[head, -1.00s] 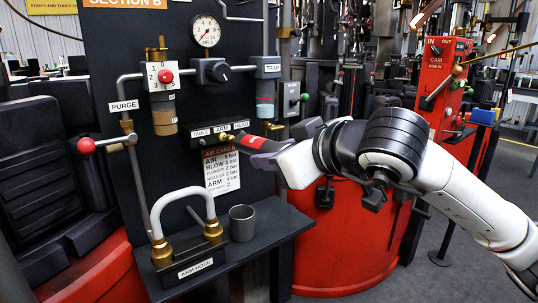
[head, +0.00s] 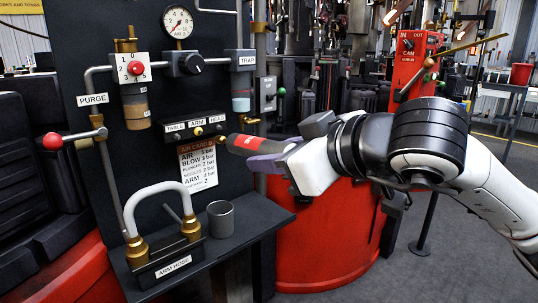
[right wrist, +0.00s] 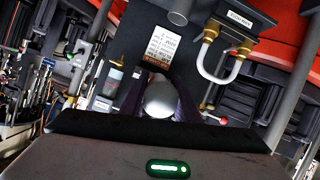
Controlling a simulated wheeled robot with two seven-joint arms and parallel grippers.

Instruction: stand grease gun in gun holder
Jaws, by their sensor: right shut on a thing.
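The grease gun (head: 242,144) is a dark cylinder with a red band and a brass-coloured tip. It lies nearly level, tip to the left, in front of the panel. My right gripper (head: 264,157) is shut on it; its purple-grey fingers hide part of the body. In the right wrist view, the gun's pale rounded end (right wrist: 160,97) shows between the fingers. The gun holder looks to be the grey open cup (head: 221,219) on the shelf, upright, below and apart from the gun. It also shows at the top of the right wrist view (right wrist: 178,12). My left gripper is not in view.
The arm hose block (head: 165,262) with its pale looped hose stands left of the cup on the dark shelf (head: 255,228). Valves, a gauge (head: 178,21) and the air card (head: 198,165) are on the panel behind. A red drum (head: 325,245) stands to the right.

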